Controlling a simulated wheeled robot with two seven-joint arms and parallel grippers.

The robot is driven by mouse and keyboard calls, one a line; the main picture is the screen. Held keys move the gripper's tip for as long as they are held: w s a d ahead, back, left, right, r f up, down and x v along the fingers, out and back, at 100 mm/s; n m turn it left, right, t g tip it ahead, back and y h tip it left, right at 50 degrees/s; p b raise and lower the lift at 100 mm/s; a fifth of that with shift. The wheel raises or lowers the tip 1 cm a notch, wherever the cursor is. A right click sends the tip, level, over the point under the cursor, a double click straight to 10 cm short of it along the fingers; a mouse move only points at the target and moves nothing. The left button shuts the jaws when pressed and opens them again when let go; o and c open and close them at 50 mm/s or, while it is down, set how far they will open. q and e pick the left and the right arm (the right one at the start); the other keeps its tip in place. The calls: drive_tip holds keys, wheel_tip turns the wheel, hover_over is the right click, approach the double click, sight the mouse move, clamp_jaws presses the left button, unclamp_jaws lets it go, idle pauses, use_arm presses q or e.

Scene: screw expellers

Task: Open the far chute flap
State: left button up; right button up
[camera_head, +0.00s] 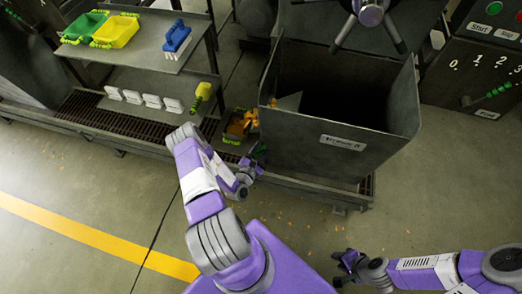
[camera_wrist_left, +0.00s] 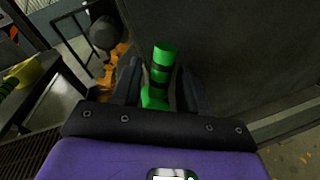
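A green grip with dark bands (camera_wrist_left: 160,72) stands between the two fingers of my left gripper (camera_wrist_left: 158,80) in the left wrist view. The fingers are apart, with a small gap showing beside the grip. In the head view my left gripper (camera_head: 254,165) is low at the left side of the large dark metal bin (camera_head: 335,150), and a bit of the green grip shows by it. The flap plate itself cannot be made out clearly. My right gripper (camera_head: 346,265) is over the floor at the lower right, its fingers apart and empty.
A green-edged tray with orange bits (camera_head: 238,125) is left of the bin. A control panel (camera_head: 490,65) is at right. The front floor is mostly clear.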

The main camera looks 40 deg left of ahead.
use_arm(q)
drive_tip(key=p+v, duration=0.1)
drive_tip(key=v, duration=0.6)
drive_tip(key=shift+s, duration=0.25)
drive_tip(key=shift+d, duration=0.1)
